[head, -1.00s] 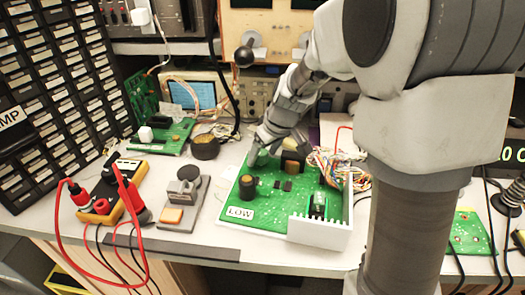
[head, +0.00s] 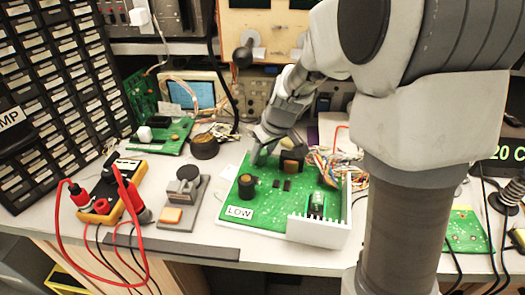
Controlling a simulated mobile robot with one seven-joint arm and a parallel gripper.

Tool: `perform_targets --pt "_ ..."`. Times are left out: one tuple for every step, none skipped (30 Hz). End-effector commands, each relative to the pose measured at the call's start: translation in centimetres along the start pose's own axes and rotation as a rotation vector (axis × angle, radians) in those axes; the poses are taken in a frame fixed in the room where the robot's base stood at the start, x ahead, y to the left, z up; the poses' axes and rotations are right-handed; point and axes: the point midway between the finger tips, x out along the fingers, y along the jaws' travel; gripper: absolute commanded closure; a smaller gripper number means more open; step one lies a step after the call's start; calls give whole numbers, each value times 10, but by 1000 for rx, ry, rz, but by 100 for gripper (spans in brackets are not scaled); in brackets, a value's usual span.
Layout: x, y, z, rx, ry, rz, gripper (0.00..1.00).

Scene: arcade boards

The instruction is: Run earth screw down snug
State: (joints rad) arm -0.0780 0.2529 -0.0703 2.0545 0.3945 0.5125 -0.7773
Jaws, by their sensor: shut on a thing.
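The green circuit board (head: 268,216) marked LOW lies on the bench with a white finned heat sink (head: 320,231) along its front right. My gripper (head: 258,160) points down at the board's back left edge, behind the black round capacitor (head: 246,188). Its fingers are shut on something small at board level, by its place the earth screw. The screw is hidden by the fingers, so I cannot tell its height or whether its head touches the board.
A coil-like block (head: 292,161) and bundled coloured wires (head: 340,167) stand close right of my gripper. A yellow multimeter (head: 101,208) with red leads and a grey stand (head: 184,195) are to the left. A black round tin (head: 204,146) sits behind left.

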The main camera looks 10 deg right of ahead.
Motion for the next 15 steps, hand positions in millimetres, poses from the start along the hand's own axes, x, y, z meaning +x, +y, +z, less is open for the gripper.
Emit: perform_targets --pt "-2 -1 -1 18 -1 7 100" --pt "-3 -1 -1 32 -1 13 100" --pt "-3 -2 -1 52 -2 22 100" --pt "-4 -2 -2 70 -1 30 100" --pt "-4 -2 -2 90 -1 37 100" --pt "-5 -2 -2 116 -2 49 100" --pt "-5 -3 -2 137 -3 58 100" --pt "-5 -4 -2 161 -3 67 100" --pt "-6 -4 -2 193 -4 81 100" --pt "-6 -4 -3 218 -3 92 100" --pt "-7 -5 -3 242 -4 102 100" --pt "-7 -5 -3 277 -4 117 100" --pt "-7 -6 -3 301 -5 128 100" --pt "-7 -6 -4 329 -4 139 100" --pt "-7 -7 -4 363 -5 154 100"
